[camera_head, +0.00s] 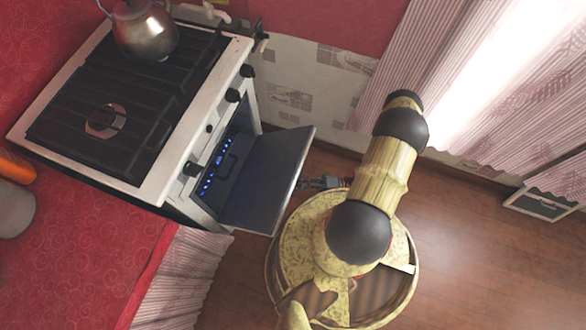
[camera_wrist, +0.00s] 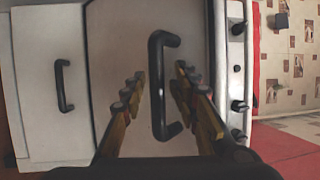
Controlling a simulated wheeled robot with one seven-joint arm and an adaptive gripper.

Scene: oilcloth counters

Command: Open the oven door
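The oven door (camera_head: 268,178) is partly open, tilted out from the stove, with blue lights in the oven (camera_head: 209,178) showing behind it. The door's pale outer face also shows in the wrist view (camera_wrist: 115,50). Its black bar handle (camera_wrist: 159,125) lies between my fingers there. My gripper (camera_head: 306,183) is at the outer side of the door in the head view. Its fingers are spread apart on both sides of the handle in the wrist view (camera_wrist: 159,80), with gaps visible. The handle is hidden in the head view.
The stove (camera_head: 100,100) has a metal kettle (camera_head: 145,30) on top and knobs (camera_head: 232,95) along its front. A second panel with a black handle (camera_wrist: 63,86) is beside the door. A red counter (camera_head: 75,250) adjoins the stove. Wooden floor (camera_head: 470,240) is clear at right.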

